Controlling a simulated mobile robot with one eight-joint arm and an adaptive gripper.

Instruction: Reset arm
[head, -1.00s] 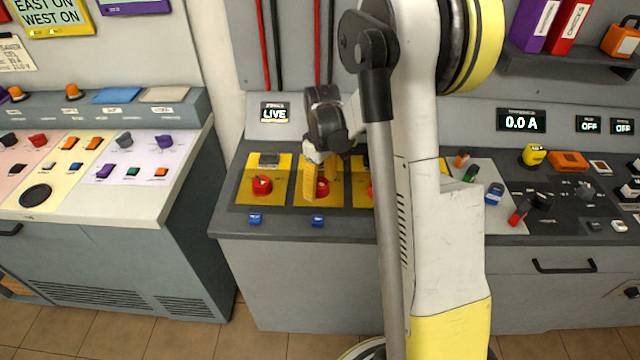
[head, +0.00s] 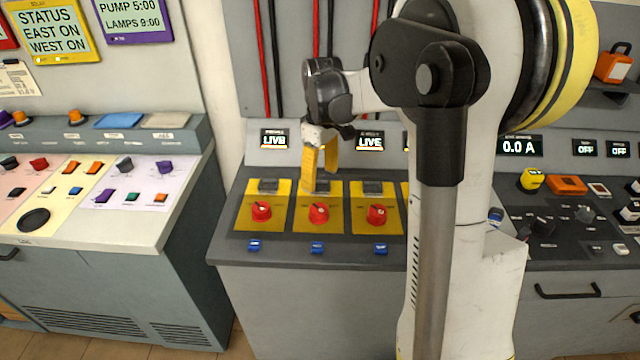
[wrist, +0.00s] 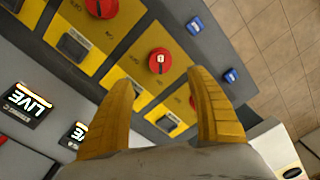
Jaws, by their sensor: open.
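My gripper (head: 320,172) has two yellow fingers. In the head view it hangs above and behind the middle red knob (head: 319,213), near the back of the console top. In the wrist view the open gripper (wrist: 164,88) has a clear gap between its fingers, with nothing held. A red knob (wrist: 160,62) on a yellow plate shows beyond the gap. In the head view a left red knob (head: 261,211) and a right red knob (head: 378,214) sit on their own yellow plates. My arm hides the console further right.
Blue switches (head: 317,248) line the console's front edge. Displays reading LIVE (head: 273,139) stand behind the plates. A separate console (head: 110,190) stands at left, and a dark panel (head: 560,225) with knobs lies at right. Red and black cables run up the wall.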

